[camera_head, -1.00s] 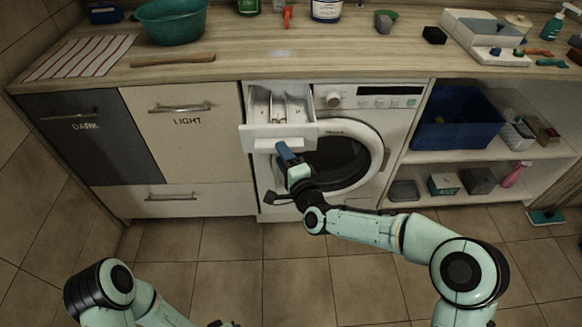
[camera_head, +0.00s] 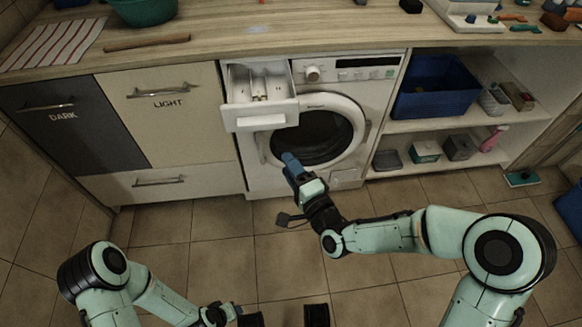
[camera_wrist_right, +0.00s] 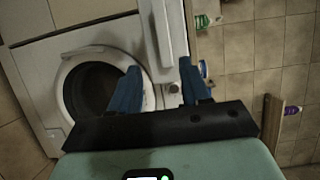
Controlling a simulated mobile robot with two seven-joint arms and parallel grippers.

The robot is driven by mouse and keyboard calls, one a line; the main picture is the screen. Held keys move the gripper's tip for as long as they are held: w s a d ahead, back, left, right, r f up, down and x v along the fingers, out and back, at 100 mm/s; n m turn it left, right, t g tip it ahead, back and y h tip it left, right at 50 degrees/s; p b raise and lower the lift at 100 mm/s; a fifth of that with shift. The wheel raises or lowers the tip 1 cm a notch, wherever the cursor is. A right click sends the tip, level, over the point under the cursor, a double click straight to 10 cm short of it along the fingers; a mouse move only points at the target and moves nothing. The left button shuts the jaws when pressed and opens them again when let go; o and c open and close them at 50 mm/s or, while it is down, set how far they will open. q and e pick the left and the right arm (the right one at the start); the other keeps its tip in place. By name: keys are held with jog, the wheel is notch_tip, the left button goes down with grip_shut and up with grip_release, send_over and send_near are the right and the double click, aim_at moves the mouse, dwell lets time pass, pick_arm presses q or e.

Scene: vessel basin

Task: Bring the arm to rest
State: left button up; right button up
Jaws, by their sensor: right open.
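My right gripper (camera_head: 290,160) has blue fingers and is in front of the washing machine (camera_head: 350,86), before the lower left of its round door (camera_head: 357,118). In the right wrist view the right gripper (camera_wrist_right: 160,70) has its two fingers spread apart with nothing held between them. The detergent drawer (camera_head: 262,115) of the machine is pulled out, above and left of the gripper.
The wooden counter (camera_head: 240,42) runs along the back. The shelf (camera_head: 400,125) at right holds a blue basket (camera_head: 435,98). Cabinets marked DARK (camera_head: 60,130) and LIGHT (camera_head: 165,110) are closed at left. The tiled floor (camera_head: 220,255) is free in front.

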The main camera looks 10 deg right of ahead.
dwell(0.3)
